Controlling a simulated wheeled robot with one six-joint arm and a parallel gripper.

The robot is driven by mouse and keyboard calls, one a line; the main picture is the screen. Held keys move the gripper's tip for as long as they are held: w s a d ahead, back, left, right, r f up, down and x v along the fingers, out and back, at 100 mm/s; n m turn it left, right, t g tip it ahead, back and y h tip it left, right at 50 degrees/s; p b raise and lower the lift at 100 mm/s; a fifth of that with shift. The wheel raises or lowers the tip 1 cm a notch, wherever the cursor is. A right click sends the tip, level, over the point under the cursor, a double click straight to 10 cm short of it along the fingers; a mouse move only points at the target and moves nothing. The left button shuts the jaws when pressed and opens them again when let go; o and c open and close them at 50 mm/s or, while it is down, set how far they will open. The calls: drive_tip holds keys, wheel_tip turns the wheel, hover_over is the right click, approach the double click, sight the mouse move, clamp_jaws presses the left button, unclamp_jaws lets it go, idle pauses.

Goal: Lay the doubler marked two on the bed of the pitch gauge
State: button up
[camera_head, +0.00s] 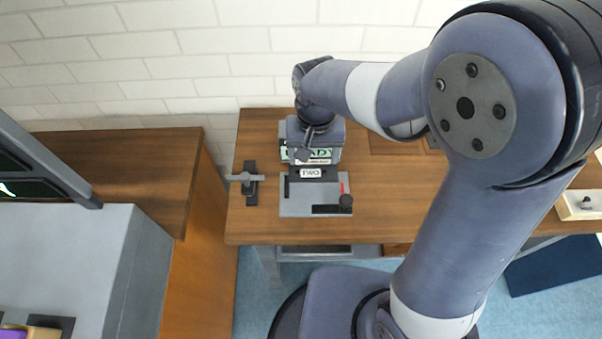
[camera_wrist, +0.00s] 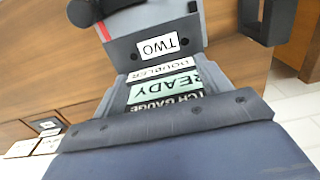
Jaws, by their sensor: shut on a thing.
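The doubler marked TWO (camera_head: 334,173) is a dark flat piece with a white label; it also shows in the wrist view (camera_wrist: 193,38). It is at the back edge of the pitch gauge's grey bed (camera_head: 313,199), label readable from the head view. Whether it touches the bed is unclear. The bed also shows in the wrist view (camera_wrist: 150,18), with black stops, a red mark and a dark knob (camera_head: 346,201). My gripper (camera_head: 304,155) is shut on the doubler, just behind its label; the grip itself is largely hidden.
A dark stand with a grey crossbar (camera_head: 250,184) is close left of the gauge. A pale box (camera_head: 580,205) sits far right. The table's left end has little free room.

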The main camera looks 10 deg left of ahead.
sight(313, 164)
wheel_tip(313, 164, down, 7)
drive_tip(key=shift+r, duration=0.2)
drive_tip(key=shift+f, duration=0.1)
drive_tip(key=shift+f, duration=0.15)
drive_tip(key=o, duration=1.2)
drive_tip(key=shift+c, duration=0.2)
wheel_tip(313, 164, up, 12)
drive_tip(key=shift+r, duration=0.25)
